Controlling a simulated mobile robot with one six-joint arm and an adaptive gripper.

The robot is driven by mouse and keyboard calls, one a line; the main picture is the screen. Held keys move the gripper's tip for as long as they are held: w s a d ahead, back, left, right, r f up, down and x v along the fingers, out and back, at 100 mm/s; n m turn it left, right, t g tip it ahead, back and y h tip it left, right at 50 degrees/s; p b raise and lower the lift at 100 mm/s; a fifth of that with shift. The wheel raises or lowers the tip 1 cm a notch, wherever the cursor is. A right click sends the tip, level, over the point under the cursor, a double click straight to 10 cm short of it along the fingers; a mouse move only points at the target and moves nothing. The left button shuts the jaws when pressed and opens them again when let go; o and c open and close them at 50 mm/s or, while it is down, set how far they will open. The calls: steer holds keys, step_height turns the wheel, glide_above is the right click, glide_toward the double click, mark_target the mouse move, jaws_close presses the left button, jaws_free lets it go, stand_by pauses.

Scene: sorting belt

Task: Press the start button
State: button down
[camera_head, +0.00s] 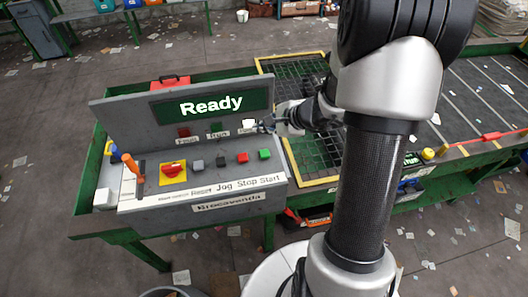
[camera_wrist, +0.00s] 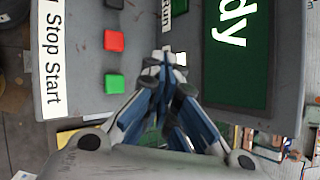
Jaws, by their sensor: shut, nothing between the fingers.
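The green start button (camera_head: 264,154) is at the right end of the button row on the grey control panel (camera_head: 150,190), above the word Start. It also shows in the wrist view (camera_wrist: 115,83), left of my fingers. My gripper (camera_head: 264,123) is shut and empty. In the head view its fingertips are above the green button, near the upright face of the panel. The wrist view shows the closed fingertips (camera_wrist: 167,62) apart from the button. The screen (camera_head: 211,105) reads Ready.
The red stop button (camera_head: 242,157) is just left of the green one, then a black button (camera_head: 220,160), a grey button (camera_head: 197,164) and a red-yellow switch (camera_head: 173,169). An orange-handled tool (camera_head: 131,165) stands at the panel's left. A yellow-framed grid (camera_head: 310,155) lies right.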

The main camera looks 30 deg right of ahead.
steer(key=shift+f, duration=0.15)
steer(key=b, duration=0.6)
glide_above(264, 155)
step_height(264, 155, down, 8)
steer(key=shift+w, duration=0.1)
steer(key=shift+f+b, duration=0.25)
steer(key=shift+b, duration=0.1)
steer(key=shift+f, duration=0.15)
stand_by(0.6)
steer(key=shift+f+b, duration=0.3)
steer(key=shift+b, duration=0.4)
steer(key=shift+f+b, duration=0.5)
steer(key=shift+b, duration=0.15)
stand_by(0.5)
steer(key=shift+r, duration=0.1)
steer(key=shift+r+p, duration=0.55)
steer(key=shift+r, duration=0.3)
steer(key=shift+r, duration=0.15)
